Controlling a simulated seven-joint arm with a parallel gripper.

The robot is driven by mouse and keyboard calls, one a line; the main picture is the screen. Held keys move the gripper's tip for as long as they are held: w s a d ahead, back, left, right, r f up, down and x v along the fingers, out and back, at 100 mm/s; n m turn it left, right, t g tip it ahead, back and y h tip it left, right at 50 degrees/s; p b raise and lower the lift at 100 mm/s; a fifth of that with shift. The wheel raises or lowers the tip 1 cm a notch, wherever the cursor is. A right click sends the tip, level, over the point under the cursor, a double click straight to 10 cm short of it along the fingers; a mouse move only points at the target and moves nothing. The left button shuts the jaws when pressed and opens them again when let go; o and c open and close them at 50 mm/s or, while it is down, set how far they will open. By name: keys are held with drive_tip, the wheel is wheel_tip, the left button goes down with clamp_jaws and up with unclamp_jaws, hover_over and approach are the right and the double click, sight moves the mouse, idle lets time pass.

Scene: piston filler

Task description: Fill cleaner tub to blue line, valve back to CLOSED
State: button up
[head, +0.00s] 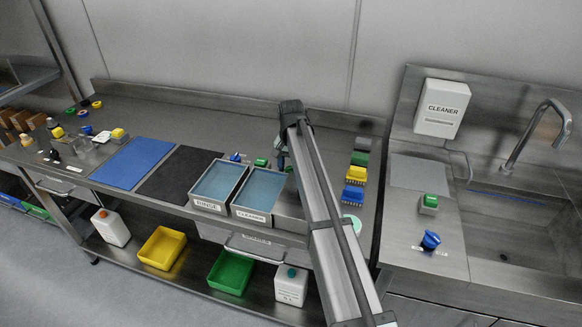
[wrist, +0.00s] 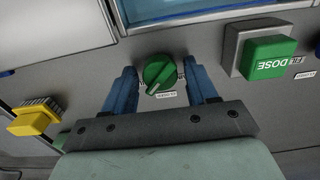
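The cleaner tub (head: 256,213), a grey tub labelled CLEANER with blue-tinted content, stands on the bench. Part of a tub rim also shows at the top of the wrist view (wrist: 185,20). No blue line can be made out on it. A round green valve knob (wrist: 160,73) sits on a grey panel beside the tub, its grip ridge slanting. My gripper (wrist: 162,78) is open, with one blue finger on each side of the knob and slight gaps showing. In the head view my gripper (head: 282,150) is partly hidden by my arm.
A green DOSE button (wrist: 266,56) in a grey housing is close to the knob. The rinse tub (head: 208,205) adjoins the cleaner tub. Coloured brushes, including a yellow one (head: 354,194), line the other side. A CLEANER dispenser (head: 441,108) hangs by the sink (head: 510,235).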

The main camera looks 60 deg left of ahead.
drive_tip(key=c, duration=0.9)
drive_tip(key=shift+n, duration=0.4)
drive_tip(key=n, duration=0.3)
drive_tip(key=shift+n, duration=2.5)
drive_tip(key=o, duration=1.1)
drive_tip(key=shift+c, duration=0.2)
